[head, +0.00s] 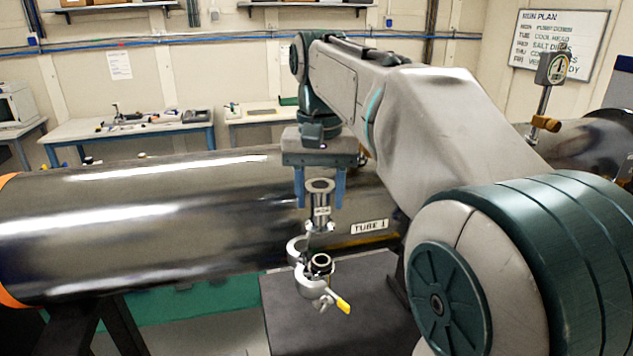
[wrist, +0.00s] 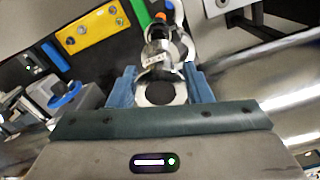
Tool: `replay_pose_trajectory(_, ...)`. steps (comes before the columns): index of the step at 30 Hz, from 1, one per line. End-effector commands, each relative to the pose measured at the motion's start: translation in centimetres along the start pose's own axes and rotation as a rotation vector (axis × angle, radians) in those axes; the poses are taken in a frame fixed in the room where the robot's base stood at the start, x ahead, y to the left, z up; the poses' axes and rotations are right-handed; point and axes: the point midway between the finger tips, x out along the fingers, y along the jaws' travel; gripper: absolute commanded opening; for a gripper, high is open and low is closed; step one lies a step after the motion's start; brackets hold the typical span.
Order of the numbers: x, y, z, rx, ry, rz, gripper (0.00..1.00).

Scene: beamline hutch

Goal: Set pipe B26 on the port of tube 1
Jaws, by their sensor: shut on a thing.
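My gripper (head: 320,196) points down with its two blue fingers shut on a short metal pipe (head: 321,212). The pipe hangs upright and has a small white label, too small to read. In the wrist view its round top flange (wrist: 160,92) sits between the fingers. Tube 1 (head: 150,220) is the long shiny horizontal cylinder, labelled "TUBE 1". Its port (head: 320,263) is a short upright stub with a dark round mouth in front of the tube. A clamp (head: 312,287) with a yellow handle hangs open at the port. In the head view the pipe is above the port, apart from it.
A gauge (head: 552,70) on a stem with a brass valve (head: 545,123) stands at the right. A dark flat surface (head: 300,315) lies below the port. Benches (head: 130,130) with small items stand along the back wall. The wrist view shows a yellow plate (wrist: 85,35) and a blue-knobbed fitting (wrist: 65,95).

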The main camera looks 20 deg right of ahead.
Motion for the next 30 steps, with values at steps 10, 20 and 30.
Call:
replay_pose_trajectory(10,3.3,0.2,0.0,0.005,0.000,0.000,0.18)
replay_pose_trajectory(20,6.0,0.1,0.0,0.002,0.002,0.000,0.18)
replay_pose_trajectory(30,6.3,0.1,0.0,0.001,0.002,0.000,0.18)
